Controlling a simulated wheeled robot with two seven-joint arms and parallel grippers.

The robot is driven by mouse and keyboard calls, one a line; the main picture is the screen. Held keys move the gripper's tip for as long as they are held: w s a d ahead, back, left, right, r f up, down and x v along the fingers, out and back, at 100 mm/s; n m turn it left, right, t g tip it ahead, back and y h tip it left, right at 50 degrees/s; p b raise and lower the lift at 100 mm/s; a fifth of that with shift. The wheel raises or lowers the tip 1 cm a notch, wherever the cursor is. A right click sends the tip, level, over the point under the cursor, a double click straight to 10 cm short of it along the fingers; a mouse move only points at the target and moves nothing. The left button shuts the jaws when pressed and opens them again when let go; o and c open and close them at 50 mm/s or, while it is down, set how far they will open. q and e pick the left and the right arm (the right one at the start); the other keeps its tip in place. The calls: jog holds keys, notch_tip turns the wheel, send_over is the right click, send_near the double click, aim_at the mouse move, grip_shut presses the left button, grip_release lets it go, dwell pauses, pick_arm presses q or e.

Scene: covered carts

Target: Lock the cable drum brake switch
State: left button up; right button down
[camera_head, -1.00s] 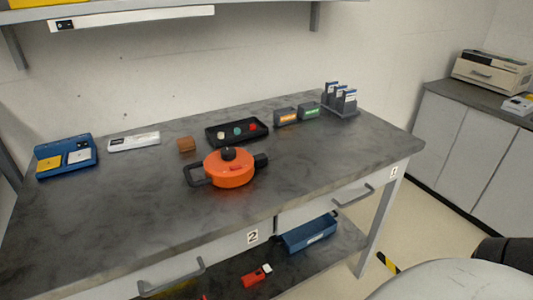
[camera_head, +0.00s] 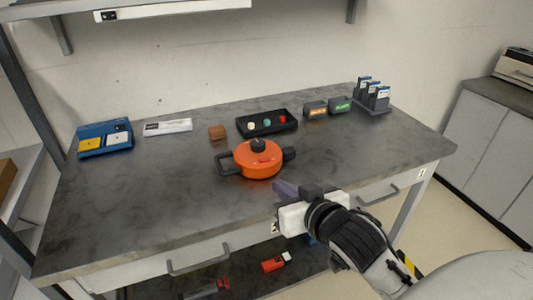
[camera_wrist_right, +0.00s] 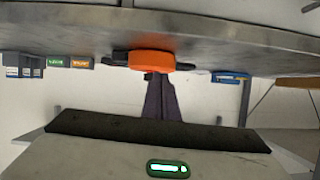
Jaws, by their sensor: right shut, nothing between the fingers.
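The orange cable drum (camera_head: 258,164) lies on the grey table, with a black loop handle on its left and a black part on its right. A black knob (camera_head: 258,145) stands on its top, and a small red piece (camera_head: 264,159) shows in front of the knob. I cannot tell the brake switch's position. My right gripper (camera_head: 280,188) is shut and empty, in front of the drum and apart from it. In the right wrist view the closed fingers (camera_wrist_right: 155,82) point at the orange drum (camera_wrist_right: 152,61). My left gripper is not in view.
Behind the drum are a black tray (camera_head: 267,122) with coloured pieces, a brown block (camera_head: 217,132) and two small labelled boxes (camera_head: 328,107). A blue case (camera_head: 104,139) is at the left, a rack (camera_head: 373,98) at the back right. The front left tabletop is clear.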

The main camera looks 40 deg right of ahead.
aim_at(264, 159)
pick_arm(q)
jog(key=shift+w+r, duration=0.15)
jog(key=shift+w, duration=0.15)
pick_arm(e)
notch_tip(264, 159, up, 6)
jog(key=w+d+m+t, duration=0.1)
jog(key=shift+d+t+h, duration=0.3)
jog(key=shift+d, duration=0.05)
jog(key=shift+w, duration=0.15)
